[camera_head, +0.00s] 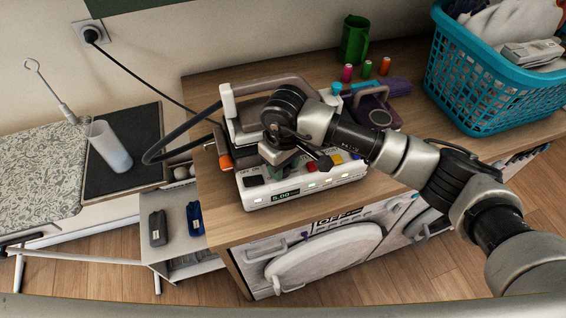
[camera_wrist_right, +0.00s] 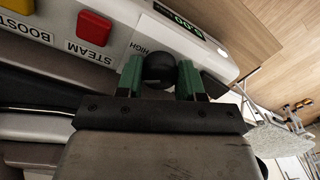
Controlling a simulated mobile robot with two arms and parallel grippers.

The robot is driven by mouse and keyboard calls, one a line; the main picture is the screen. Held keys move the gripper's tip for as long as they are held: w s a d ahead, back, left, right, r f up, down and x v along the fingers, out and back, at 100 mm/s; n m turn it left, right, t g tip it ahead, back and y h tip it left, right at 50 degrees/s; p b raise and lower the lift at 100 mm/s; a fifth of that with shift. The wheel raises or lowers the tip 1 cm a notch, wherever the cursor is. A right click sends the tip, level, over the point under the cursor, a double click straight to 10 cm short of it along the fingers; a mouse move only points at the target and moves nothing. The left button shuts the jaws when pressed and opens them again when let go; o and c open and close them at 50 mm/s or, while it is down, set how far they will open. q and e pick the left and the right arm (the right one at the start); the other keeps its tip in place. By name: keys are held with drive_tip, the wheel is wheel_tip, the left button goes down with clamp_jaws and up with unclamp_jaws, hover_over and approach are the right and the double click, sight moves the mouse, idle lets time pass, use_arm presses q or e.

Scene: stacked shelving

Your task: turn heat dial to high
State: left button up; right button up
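The white steam station (camera_head: 330,178) stands on the wooden top, with a lit display (camera_head: 286,195) and coloured buttons along its front. My right gripper (camera_head: 284,166) reaches down onto its panel from the right. In the right wrist view, the round black heat dial (camera_wrist_right: 158,68) sits between the green fingers of my right gripper (camera_wrist_right: 159,80). The fingers appear to touch it on both sides. A "HIGH" label (camera_wrist_right: 140,47) shows just beside the dial; its other markings are hidden. My left gripper is not in view.
A red button (camera_wrist_right: 94,27) and a yellow button (camera_wrist_right: 17,5) are near the dial. A teal laundry basket (camera_head: 490,85) stands at the right. A dark hose (camera_head: 165,145) loops at the left.

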drive_tip(key=shift+c, duration=0.5)
drive_tip(key=shift+f+m+b, duration=0.15)
drive_tip(key=shift+m+b, duration=0.25)
drive_tip(key=shift+b, duration=0.5)
drive_tip(key=m+b, duration=0.6)
drive_tip(key=b, duration=0.3)
drive_tip(key=shift+f, duration=0.1)
drive_tip(key=shift+a+r+m+b, duration=0.1)
drive_tip(key=shift+r+m+b, duration=0.15)
drive_tip(key=shift+m+b, duration=0.95)
drive_tip(key=shift+r, duration=0.1)
drive_tip(key=o, duration=0.6)
drive_tip(key=shift+o, duration=0.2)
wheel_tip(320, 180, up, 11)
drive_tip(key=b, duration=0.1)
